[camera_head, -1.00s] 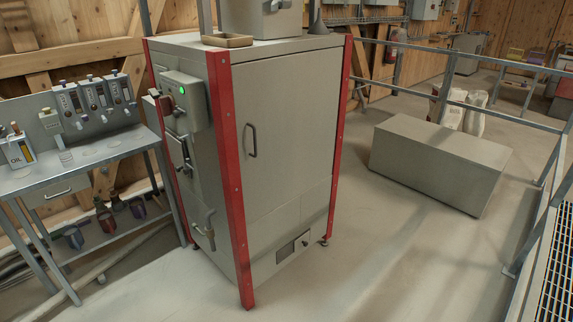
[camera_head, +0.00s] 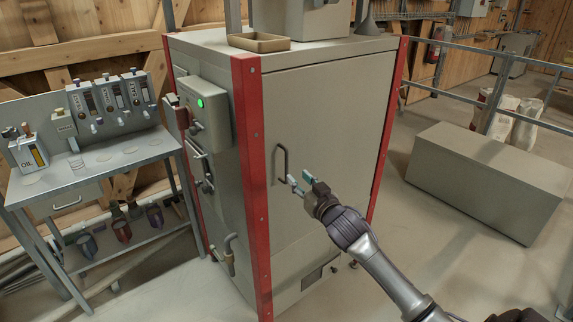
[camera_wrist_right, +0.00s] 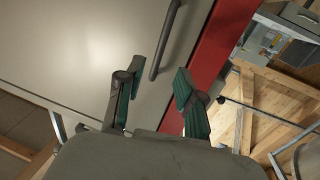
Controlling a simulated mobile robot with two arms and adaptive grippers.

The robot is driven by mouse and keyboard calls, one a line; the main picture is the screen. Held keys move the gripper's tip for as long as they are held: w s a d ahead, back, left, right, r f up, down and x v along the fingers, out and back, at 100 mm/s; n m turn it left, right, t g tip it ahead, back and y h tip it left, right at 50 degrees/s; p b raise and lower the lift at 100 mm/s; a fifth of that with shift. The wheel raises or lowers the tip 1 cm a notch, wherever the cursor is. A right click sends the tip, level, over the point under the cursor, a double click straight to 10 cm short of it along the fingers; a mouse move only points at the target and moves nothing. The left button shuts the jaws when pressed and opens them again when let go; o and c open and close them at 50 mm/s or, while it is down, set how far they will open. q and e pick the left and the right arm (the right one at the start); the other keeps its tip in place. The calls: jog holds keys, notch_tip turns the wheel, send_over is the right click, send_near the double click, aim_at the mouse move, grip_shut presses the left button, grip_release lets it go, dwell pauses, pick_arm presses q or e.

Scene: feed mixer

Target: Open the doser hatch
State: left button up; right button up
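The hatch (camera_head: 330,110) is the large flat grey front door of a tall cabinet with red corner posts. It looks shut. Its dark vertical bar handle (camera_head: 281,165) sits near the door's left edge. My right gripper (camera_head: 299,180) is open and empty, just right of the handle in the head view. In the right wrist view, the handle (camera_wrist_right: 165,42) lies ahead of the open fingers (camera_wrist_right: 158,95), roughly in line with the gap between them. I see no clear contact with the handle. My left gripper is not in view.
A control box with a green light (camera_head: 200,104) and levers are on the cabinet's left side. A tray (camera_head: 259,42) lies on top. A metal workbench (camera_head: 105,168) stands at left. A long grey box (camera_head: 490,180) stands on the floor at right. Floor before the cabinet is clear.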

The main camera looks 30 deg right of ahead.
aim_at(287, 166)
jog(key=w, duration=0.5)
jog(key=w+d, duration=0.1)
jog(key=w, duration=0.2)
jog(key=shift+w+p, duration=0.3)
jog(key=shift+w, duration=0.05)
grip_shut()
